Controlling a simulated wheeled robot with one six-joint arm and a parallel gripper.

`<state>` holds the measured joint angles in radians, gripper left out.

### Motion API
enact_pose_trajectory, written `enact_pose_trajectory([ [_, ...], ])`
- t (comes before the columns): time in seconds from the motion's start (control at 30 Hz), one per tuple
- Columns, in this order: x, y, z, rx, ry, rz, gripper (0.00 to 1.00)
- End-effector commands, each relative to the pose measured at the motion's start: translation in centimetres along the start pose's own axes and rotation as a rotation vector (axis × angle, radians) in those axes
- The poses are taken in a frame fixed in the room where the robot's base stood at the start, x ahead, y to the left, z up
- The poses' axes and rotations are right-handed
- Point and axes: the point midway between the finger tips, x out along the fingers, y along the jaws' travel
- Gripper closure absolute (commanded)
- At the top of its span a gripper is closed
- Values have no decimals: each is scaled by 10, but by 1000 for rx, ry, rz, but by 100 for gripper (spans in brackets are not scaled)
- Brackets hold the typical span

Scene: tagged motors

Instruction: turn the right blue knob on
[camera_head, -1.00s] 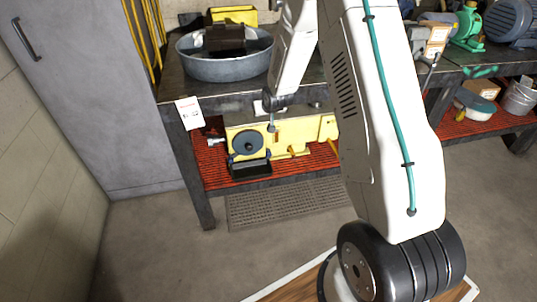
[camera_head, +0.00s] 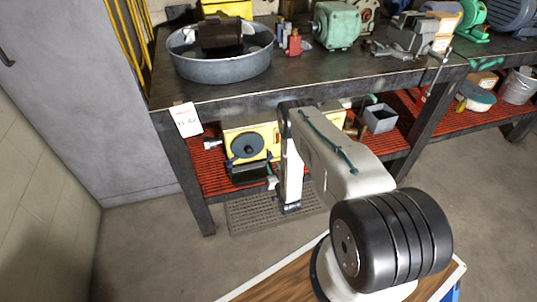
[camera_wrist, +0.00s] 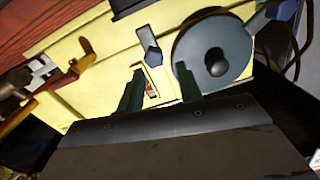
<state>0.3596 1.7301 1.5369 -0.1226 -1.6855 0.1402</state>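The yellow machine (camera_head: 262,137) stands on the red lower shelf of the bench, with a round grey disc (camera_head: 247,146) on its front. The wrist view shows the machine (camera_wrist: 105,62) upside down and the disc (camera_wrist: 213,58) close up. A blue-grey knob (camera_wrist: 151,46) lies left of the disc there, which is its right side in the head view. Another blue-grey knob (camera_wrist: 272,13) is at the disc's other side. My gripper (camera_wrist: 158,70) is open and empty, its two dark green fingers pointing toward the first knob, apparently short of it. The head view shows the fingers unclearly.
The bench top (camera_head: 290,85) is above my arm and bears a metal basin (camera_head: 220,68) and several motors. A grey box (camera_head: 380,118) sits on the shelf at right. A bench leg (camera_head: 195,190) stands left of the machine. A grey cabinet (camera_head: 85,90) is further left.

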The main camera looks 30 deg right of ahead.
Motion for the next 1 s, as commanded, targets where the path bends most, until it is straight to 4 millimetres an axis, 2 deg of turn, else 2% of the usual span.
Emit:
enact_pose_trajectory([
  [0.07,1,6,1,1,12,6,64],
  [0.17,12,13,-1,1,18,14,64],
  [0.4,51,21,-3,1,17,22,64],
  [0.53,66,20,-2,2,16,22,64],
  [0.9,74,18,-2,2,13,19,64],
  [0.93,74,17,-2,2,13,19,70],
  [1.0,74,17,-2,2,13,18,89],
])
